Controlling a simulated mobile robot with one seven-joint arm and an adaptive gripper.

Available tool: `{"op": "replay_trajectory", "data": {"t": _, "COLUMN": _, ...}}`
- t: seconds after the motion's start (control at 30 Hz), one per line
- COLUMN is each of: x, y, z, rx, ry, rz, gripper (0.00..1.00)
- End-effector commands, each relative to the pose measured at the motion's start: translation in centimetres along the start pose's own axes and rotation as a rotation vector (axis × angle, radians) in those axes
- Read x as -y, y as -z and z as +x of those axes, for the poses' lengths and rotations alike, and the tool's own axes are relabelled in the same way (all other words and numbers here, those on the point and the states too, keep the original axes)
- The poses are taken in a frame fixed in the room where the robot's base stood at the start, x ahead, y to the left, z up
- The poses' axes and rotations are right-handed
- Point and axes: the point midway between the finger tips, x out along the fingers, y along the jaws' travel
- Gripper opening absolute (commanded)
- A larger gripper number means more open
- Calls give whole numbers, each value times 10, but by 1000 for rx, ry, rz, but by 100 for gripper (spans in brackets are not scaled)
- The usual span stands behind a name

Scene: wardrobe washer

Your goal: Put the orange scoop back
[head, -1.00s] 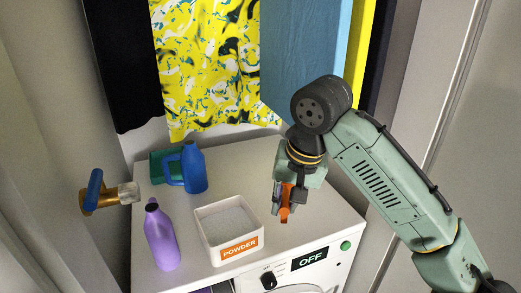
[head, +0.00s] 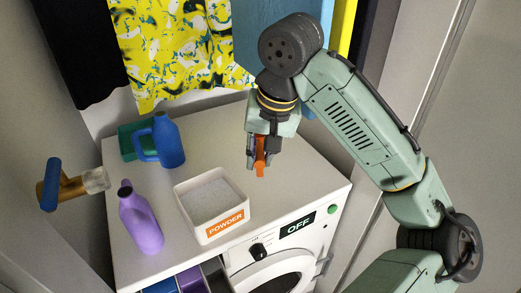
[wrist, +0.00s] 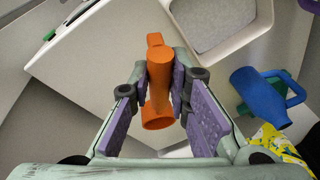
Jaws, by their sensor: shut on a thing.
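The orange scoop (head: 260,160) is held between the fingers of my gripper (head: 262,150), above the washer top and to the right of the powder box. In the wrist view the orange scoop (wrist: 159,95) sits between the purple finger pads of my gripper (wrist: 160,105). The white powder box (head: 240,222), with an orange POWDER label, stands on the washer top and holds pale grains. A corner of the powder box also shows at the top of the wrist view (wrist: 225,52). My gripper is apart from the box.
Clothes (head: 180,50) hang behind. The washer top's right side is clear.

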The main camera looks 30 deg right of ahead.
Motion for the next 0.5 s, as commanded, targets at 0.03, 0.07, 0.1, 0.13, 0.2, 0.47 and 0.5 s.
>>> {"op": "replay_trajectory", "data": {"t": 0.03, "x": -2, "y": -2, "z": 8, "rx": 1, "ry": 1, "rz": 0, "gripper": 0}}
{"op": "replay_trajectory", "data": {"t": 0.07, "x": -2, "y": -2, "z": 11, "rx": 1, "ry": 1, "rz": 0, "gripper": 0}}
{"op": "replay_trajectory", "data": {"t": 0.1, "x": -3, "y": -3, "z": 15, "rx": 1, "ry": 1, "rz": 0, "gripper": 0}}
{"op": "replay_trajectory", "data": {"t": 0.13, "x": -3, "y": -4, "z": 18, "rx": 1, "ry": 1, "rz": 0, "gripper": 0}}
{"op": "replay_trajectory", "data": {"t": 0.2, "x": -4, "y": -5, "z": 25, "rx": 1, "ry": 1, "rz": 0, "gripper": 0}}
{"op": "replay_trajectory", "data": {"t": 0.47, "x": -9, "y": -10, "z": 48, "rx": 2, "ry": 1, "rz": 0, "gripper": 0}}
{"op": "replay_trajectory", "data": {"t": 0.5, "x": -9, "y": -10, "z": 51, "rx": 1, "ry": 1, "rz": 0, "gripper": 0}}
